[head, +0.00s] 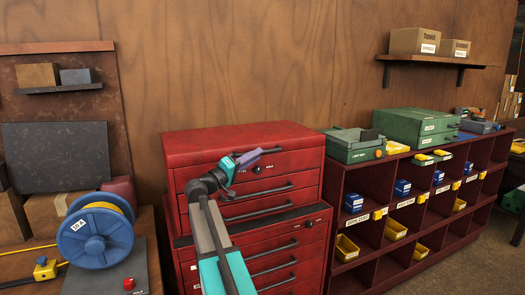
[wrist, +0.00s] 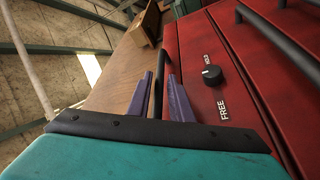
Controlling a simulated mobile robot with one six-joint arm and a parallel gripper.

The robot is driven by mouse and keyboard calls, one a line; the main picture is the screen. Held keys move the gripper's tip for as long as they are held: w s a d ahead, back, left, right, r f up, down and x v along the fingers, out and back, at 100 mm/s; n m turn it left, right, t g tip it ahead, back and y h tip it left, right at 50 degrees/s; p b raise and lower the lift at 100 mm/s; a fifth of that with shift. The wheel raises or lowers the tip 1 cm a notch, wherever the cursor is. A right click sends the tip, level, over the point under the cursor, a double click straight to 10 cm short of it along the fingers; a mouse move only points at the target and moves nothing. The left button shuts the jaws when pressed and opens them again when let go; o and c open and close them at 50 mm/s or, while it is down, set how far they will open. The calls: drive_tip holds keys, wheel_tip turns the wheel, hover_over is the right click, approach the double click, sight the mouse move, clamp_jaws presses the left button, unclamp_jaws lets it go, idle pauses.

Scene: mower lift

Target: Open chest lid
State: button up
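The red chest (head: 185,205) stands against the wooden wall in the head view. Its lid (head: 240,138) lies shut on top. My gripper (head: 250,157) is at the upper front of the chest, just under the lid's front edge. In the wrist view, its two purple fingers (wrist: 160,98) are apart, and a black handle bar (wrist: 163,55) runs between them. I cannot tell whether either finger touches the bar. A black knob (wrist: 212,75) marked HOLD and FREE sits on the red front beside the fingers. It also shows in the head view (head: 257,170).
Drawers with black handles (head: 275,246) fill the chest's front below. A dark red shelf unit (head: 415,200) with bins and green cases (head: 415,126) stands to the right. A blue reel (head: 95,240) stands on a bench at the left. A wall shelf (head: 70,88) hangs above.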

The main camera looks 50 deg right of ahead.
drive_tip(key=shift+p+x, duration=0.45)
drive_tip(key=shift+x, duration=1.55)
clamp_jaws()
